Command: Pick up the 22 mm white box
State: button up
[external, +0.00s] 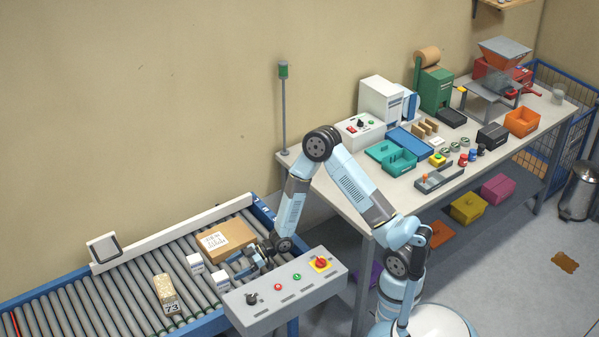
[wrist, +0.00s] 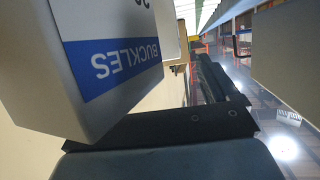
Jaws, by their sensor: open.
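Two small white boxes stand on the roller conveyor (external: 95,300), the rear one (external: 195,262) and the front one (external: 221,281). Their print is too small to read in the external view. My gripper (external: 236,265) is open, low over the rollers, just right of these boxes. In the wrist view a white box with a blue BUCKLES band (wrist: 112,65) fills the left side, very close and upside down. Its size marking is cut off at the top. One dark finger (wrist: 218,82) shows beside it, with nothing seen held.
A brown carton (external: 228,237) lies right behind the white boxes. The grey control panel (external: 285,293) borders the conveyor in front. The rollers farther left are clear.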

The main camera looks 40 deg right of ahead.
aim_at(223, 275)
jog(key=shift+r+x, duration=0.15)
jog(key=shift+x, duration=1.35)
jog(key=shift+r+x, duration=0.1)
jog(key=shift+x, duration=1.4)
jog(key=shift+s+a, duration=0.1)
jog(key=shift+c, duration=0.2)
jog(key=c, duration=1.2)
